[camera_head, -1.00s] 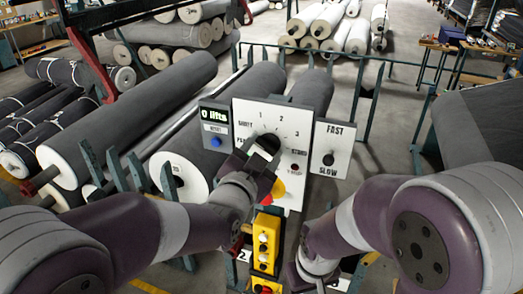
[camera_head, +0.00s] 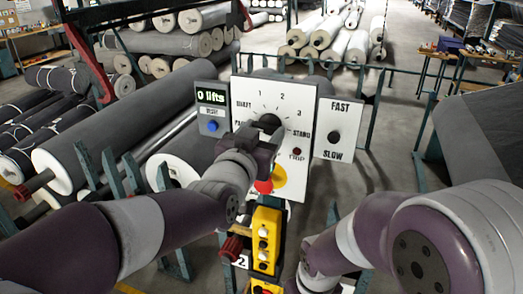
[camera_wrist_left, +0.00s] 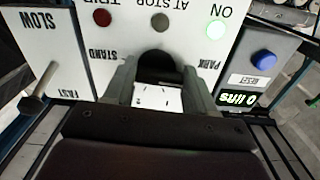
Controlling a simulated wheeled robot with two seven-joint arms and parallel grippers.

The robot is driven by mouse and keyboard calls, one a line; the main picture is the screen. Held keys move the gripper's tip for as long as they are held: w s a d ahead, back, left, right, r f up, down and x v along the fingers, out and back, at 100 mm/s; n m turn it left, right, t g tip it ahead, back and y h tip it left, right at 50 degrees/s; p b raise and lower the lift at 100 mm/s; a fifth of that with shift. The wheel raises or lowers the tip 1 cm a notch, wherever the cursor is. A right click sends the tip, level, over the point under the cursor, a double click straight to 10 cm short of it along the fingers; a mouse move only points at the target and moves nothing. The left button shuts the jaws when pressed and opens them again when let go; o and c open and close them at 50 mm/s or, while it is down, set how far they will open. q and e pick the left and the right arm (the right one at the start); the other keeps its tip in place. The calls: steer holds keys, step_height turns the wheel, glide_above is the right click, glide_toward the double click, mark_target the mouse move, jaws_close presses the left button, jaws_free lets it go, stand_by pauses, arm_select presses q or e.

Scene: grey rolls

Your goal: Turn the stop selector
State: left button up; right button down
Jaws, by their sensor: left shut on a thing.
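The stop selector is a black knob (camera_head: 268,122) on a white panel (camera_head: 299,188), ringed by the marks SHIFT, 1, 2, 3, STAND and PARK. My left gripper (camera_head: 264,137) is at the knob from the front and below and hides part of the dial. In the left wrist view the panel appears upside down, and the gripper's two fingers (camera_wrist_left: 160,96) are shut on the knob (camera_wrist_left: 158,66), one on each side. The knob's exact pointing is unclear. The ON lamp (camera_wrist_left: 216,30) glows green. My right arm reaches the bottom edge; its fingers are out of view.
Left of the panel is a box (camera_head: 211,109) reading "0 lifts" with a blue button. On the right is a FAST/SLOW switch plate (camera_head: 336,130). A red button (camera_head: 264,187) sits below the gripper, above a yellow pendant (camera_head: 266,238). Grey rolls lie around.

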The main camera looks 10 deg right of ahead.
arm_select(q)
steer(key=shift+n+b, duration=1.2)
steer(key=shift+b, duration=0.1)
steer(key=shift+r+n+b, duration=0.1)
steer(key=shift+n+b, duration=0.2)
steer(key=shift+b, duration=0.05)
steer(key=o, duration=0.8)
steer(key=shift+o, duration=1.2)
